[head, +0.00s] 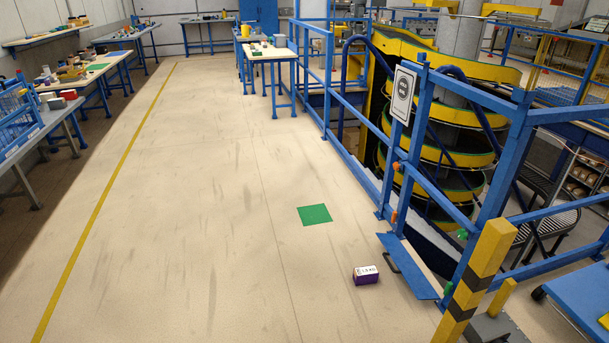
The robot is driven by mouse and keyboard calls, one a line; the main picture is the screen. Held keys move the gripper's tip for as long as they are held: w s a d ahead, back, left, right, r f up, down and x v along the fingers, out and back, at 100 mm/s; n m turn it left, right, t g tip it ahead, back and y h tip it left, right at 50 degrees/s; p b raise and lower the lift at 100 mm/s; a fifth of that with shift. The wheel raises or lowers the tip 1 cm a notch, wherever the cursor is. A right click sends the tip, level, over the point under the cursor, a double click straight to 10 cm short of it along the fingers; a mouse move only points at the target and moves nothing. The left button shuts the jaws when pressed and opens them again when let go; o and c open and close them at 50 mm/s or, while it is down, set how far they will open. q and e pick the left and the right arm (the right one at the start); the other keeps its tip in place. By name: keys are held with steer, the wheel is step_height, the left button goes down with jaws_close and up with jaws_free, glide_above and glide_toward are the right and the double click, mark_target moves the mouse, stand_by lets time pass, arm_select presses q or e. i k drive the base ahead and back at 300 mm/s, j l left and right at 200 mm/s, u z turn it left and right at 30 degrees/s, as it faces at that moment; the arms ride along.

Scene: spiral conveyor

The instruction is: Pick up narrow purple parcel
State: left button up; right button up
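A small purple parcel (366,280) with a white label on its top lies on the floor in the head view, right of the middle and near the bottom. It stands alone, a little left of the blue step plate at the railing. Nothing touches it from above. Neither of my grippers shows in the head view, and neither arm is visible.
A green square (314,215) lies on the floor beyond the parcel. The blue railing (425,180) and a yellow-black post (477,278) bound the right side, with the spiral conveyor (440,130) behind. Workbenches (100,65) line the left. The middle floor is clear.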

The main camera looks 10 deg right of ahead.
mark_target(369, 274)
steer(key=i+z, duration=0.15)
steer(key=i, duration=0.45)
steer(key=i+j+z, duration=0.1)
steer(key=i, duration=0.5)
steer(key=i+j+z, duration=0.15)
steer(key=i, duration=0.45)
